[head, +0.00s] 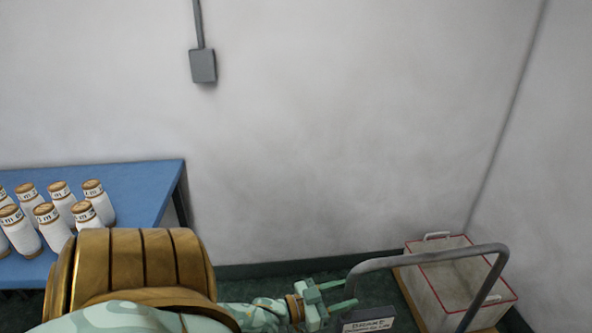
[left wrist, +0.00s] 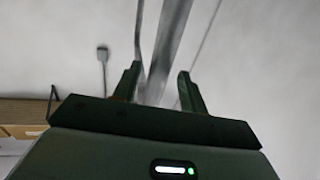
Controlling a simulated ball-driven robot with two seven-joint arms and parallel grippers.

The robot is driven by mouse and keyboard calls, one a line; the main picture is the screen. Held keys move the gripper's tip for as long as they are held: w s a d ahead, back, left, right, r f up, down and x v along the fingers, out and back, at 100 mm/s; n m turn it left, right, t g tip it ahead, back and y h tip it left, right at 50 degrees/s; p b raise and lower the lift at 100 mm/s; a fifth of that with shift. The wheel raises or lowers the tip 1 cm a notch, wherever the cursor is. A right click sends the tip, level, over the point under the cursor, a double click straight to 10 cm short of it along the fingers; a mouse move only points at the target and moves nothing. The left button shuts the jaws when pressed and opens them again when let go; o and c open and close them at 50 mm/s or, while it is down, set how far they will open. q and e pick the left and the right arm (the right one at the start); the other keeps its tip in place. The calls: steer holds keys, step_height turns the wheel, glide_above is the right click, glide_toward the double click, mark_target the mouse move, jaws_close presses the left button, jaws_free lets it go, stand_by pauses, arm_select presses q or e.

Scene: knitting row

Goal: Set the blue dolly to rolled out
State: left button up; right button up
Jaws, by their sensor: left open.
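The dolly shows at the lower right of the head view as a grey tubular handle (head: 430,256) over a tan deck (head: 408,300), with a small lettered sign low at its left; I see no clear blue on it. My left gripper (head: 349,293) is open beside the left upright of the handle, its green fingers pointing right. In the left wrist view, a grey bar (left wrist: 168,50) runs upward between the open fingers of the gripper (left wrist: 157,72). I cannot tell whether they touch it. My right gripper is not in view.
A white crate (head: 437,290) with a red rim stands on the deck near the wall corner. A blue table (head: 140,180) with several white thread cones (head: 62,203) stands at the left. A grey wall box (head: 203,66) hangs above. Green floor shows between table and dolly.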

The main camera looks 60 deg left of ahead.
arm_select(q)
steer(key=s+a+p, duration=0.1)
steer(key=s+a, duration=0.2)
steer(key=s, duration=1.1)
steer(key=shift+s+p, duration=0.25)
steer(key=shift+p, duration=0.05)
